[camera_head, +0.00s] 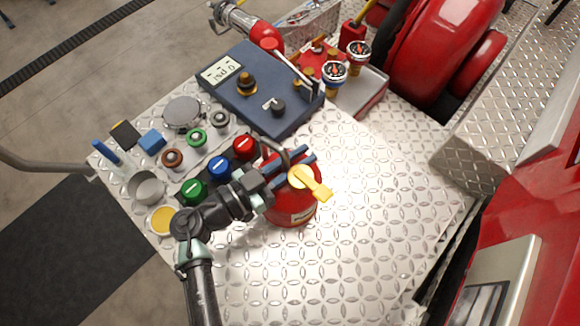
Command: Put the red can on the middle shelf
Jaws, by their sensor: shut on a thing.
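The red can (292,213) stands on the diamond-plate metal bumper top, right of the row of coloured knobs. It has a yellow spout (312,184) pointing to the lower right. My gripper (309,155) reaches in from the lower left, over the can's top. Its blue fingers are shut on the can, at the dark handle near the top; the exact contact is partly hidden by the gripper. The can's base appears to be at the plate, but I cannot tell whether it touches. No middle shelf can be made out in this view.
A blue control panel (262,90) with a display stands behind the can. Green, blue and red knobs (219,168) lie close left. Gauges (334,74) and a red valve area are at the back. The plate (370,230) to the right is clear; red truck bodywork (540,200) borders it.

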